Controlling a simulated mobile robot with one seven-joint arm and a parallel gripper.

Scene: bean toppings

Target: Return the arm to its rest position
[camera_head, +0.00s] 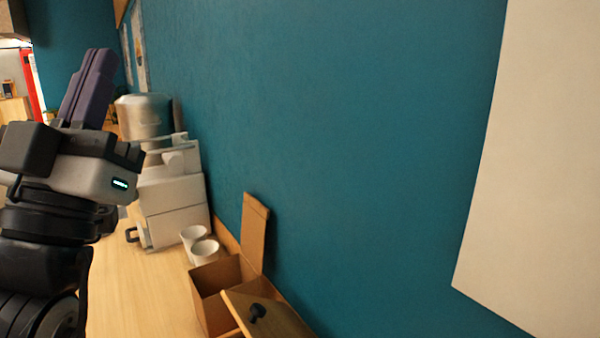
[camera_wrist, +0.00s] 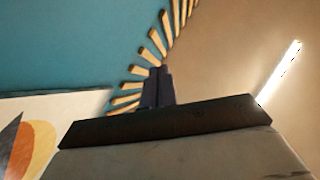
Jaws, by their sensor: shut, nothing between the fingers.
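My gripper (camera_head: 97,62) is raised at the left of the head view, its dark fingers pointing up and closed together with nothing between them. My arm is folded upright below it, above the left part of the wooden counter. In the wrist view, the shut fingers (camera_wrist: 159,72) point toward the ceiling and the upper wall. No object is held.
A wooden counter (camera_head: 135,300) runs along the teal wall (camera_head: 350,130). The space above the counter's front is clear.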

